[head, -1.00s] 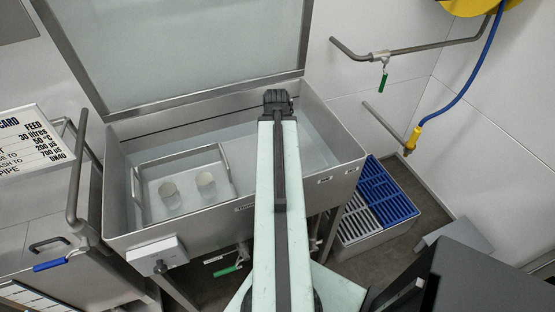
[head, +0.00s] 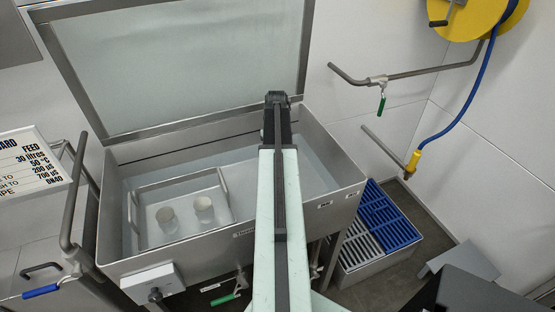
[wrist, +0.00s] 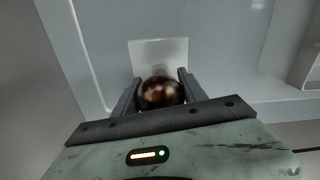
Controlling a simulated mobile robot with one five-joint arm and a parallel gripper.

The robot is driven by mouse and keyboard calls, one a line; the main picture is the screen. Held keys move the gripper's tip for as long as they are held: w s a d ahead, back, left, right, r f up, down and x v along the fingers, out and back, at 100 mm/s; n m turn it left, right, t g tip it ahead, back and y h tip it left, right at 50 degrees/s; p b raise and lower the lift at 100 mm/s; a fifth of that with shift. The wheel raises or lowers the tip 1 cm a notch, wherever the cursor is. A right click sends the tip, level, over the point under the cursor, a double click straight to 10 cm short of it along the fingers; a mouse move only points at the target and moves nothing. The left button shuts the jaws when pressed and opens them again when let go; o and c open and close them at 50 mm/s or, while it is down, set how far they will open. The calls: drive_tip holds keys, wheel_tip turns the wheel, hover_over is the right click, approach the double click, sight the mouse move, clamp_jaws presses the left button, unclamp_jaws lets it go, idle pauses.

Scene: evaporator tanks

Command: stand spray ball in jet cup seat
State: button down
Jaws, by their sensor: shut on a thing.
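The spray ball (wrist: 160,92) is a dark, shiny, brownish ball in the wrist view. It sits between the two fingers of my gripper (wrist: 158,88), which is shut on it. In the head view the end of my arm (head: 277,100) reaches over the tank, and the ball is hidden there. Two pale round cups, a left one (head: 168,219) and a right one (head: 204,210), stand in a framed tray inside the tank, left of my arm. I cannot tell whether either is the jet cup seat. A pale square plate (wrist: 158,50) lies beyond the ball in the wrist view.
The open steel tank (head: 333,207) has raised walls and a raised lid (head: 180,60) behind. The tray frame (head: 226,190) stands left of my arm. A blue and grey grated crate (head: 385,222) is on the floor at right. A hose reel (head: 475,15) hangs upper right.

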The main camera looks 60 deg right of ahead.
drive_tip(key=f+b, duration=0.4)
drive_tip(key=shift+w+d, duration=0.2)
drive_tip(key=shift+d, duration=0.1)
drive_tip(key=shift+r, duration=0.2)
drive_tip(key=shift+f, duration=0.15)
drive_tip(key=c, duration=0.6)
unclamp_jaws()
drive_tip(key=shift+c, duration=0.2)
wheel_tip(320, 180, up, 13)
drive_tip(key=p, duration=1.2)
drive_tip(key=shift+f+p, duration=0.2)
drive_tip(key=shift+p, duration=0.15)
drive_tip(key=shift+f, duration=0.1)
